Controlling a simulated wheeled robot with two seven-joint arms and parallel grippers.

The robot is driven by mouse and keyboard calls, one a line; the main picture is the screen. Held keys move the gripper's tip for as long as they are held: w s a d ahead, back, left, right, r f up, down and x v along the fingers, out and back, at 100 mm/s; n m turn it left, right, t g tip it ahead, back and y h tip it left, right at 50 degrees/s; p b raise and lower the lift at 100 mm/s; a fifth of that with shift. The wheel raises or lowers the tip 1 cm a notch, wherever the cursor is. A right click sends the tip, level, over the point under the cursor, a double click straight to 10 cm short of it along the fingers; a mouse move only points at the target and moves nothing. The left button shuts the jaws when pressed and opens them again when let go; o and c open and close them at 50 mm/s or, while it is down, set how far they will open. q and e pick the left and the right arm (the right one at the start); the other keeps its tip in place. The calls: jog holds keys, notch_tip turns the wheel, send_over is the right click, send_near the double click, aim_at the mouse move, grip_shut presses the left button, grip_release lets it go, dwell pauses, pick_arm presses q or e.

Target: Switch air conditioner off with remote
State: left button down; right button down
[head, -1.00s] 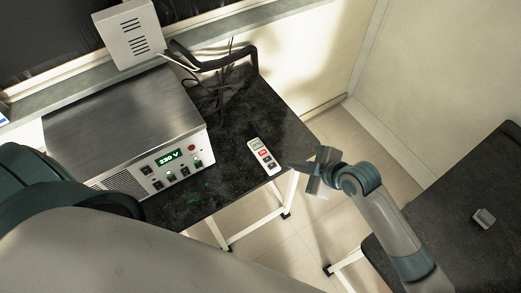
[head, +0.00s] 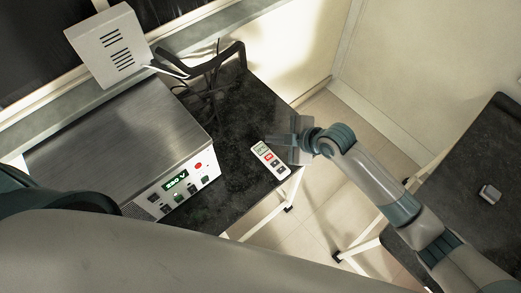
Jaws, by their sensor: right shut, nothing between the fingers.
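The white remote (head: 270,160) lies flat on the dark tabletop (head: 236,145) near its right corner. It has a small display, a red button and several dark buttons. My right gripper (head: 292,138) is shut and empty, just to the right of the remote's upper end, and seems to hover above the table edge. Whether it touches the remote I cannot tell. A white slotted box (head: 112,45) stands at the upper left; I cannot tell if it is the air conditioner. My left gripper is not in view; only my left arm shows along the bottom.
A metal power unit (head: 120,145) with a lit "230 V" display fills the table's left side. Dark cables and a black curved bar (head: 215,60) are behind the remote. A second dark table (head: 465,190) at the right holds a small grey block (head: 490,194).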

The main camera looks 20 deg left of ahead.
jog(key=shift+d, duration=0.1)
jog(key=shift+f, duration=0.1)
dwell(0.4)
notch_tip(320, 180, down, 6)
jog(key=b, duration=0.6)
jog(key=shift+f, duration=0.25)
jog(key=shift+f+b, duration=0.65)
jog(key=shift+f, duration=0.35)
jog(key=shift+f+b, duration=0.4)
jog(key=shift+f, duration=0.4)
dwell(1.5)
jog(key=shift+r, duration=0.1)
jog(key=shift+r+p, duration=0.7)
jog(key=shift+r, duration=0.1)
dwell(0.3)
jog(key=shift+r+p, duration=2.1)
jog(key=shift+r, duration=0.3)
